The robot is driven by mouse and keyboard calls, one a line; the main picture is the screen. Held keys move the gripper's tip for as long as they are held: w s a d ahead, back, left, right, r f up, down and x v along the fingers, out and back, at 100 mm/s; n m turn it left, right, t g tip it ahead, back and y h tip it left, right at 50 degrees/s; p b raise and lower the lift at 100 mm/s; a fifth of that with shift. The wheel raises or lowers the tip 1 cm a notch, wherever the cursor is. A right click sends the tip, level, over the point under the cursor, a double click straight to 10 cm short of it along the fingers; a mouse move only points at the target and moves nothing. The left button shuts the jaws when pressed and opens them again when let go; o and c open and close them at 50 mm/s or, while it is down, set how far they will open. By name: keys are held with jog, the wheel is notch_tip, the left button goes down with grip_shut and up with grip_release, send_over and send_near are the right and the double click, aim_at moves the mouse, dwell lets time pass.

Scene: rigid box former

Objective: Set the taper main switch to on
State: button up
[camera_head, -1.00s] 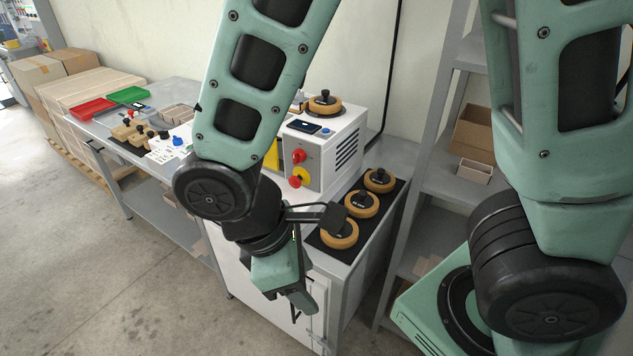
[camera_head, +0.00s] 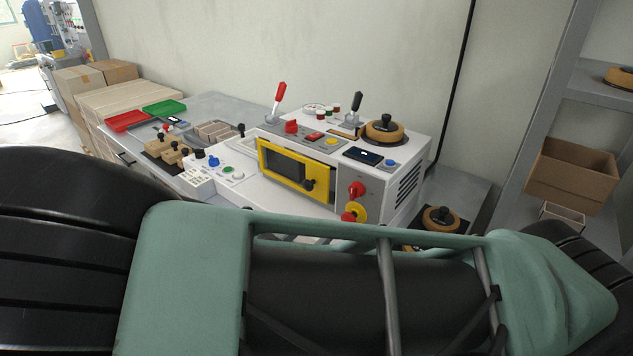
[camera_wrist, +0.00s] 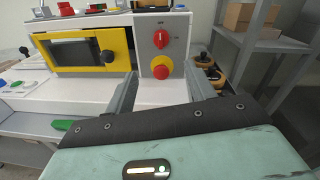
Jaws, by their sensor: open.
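The white taper machine (camera_head: 385,190) stands on the bench. Its grey front panel carries a red rotary switch (camera_head: 357,189), which looks like the main switch; it also shows in the wrist view (camera_wrist: 160,39). Its handle looks roughly upright there, with small labels above and to its right that I cannot read clearly. Below it is a red stop button on a yellow base (camera_wrist: 161,68). My gripper (camera_wrist: 162,78) is open and empty, its fingers either side of the stop button in the picture, below the switch and apart from it. In the head view my arm hides the gripper.
A yellow-framed window with a black knob (camera_wrist: 108,56) is left of the switch panel. Levers, buttons and a tape roll (camera_head: 384,133) sit on top of the machine. More tape rolls (camera_head: 440,219) lie to the right, beside a shelf with a cardboard box (camera_head: 570,178).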

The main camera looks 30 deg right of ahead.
aim_at(352, 194)
jog(key=p+x, duration=0.3)
jog(key=x, duration=1.2)
jog(key=shift+d, duration=0.2)
jog(key=c, duration=1)
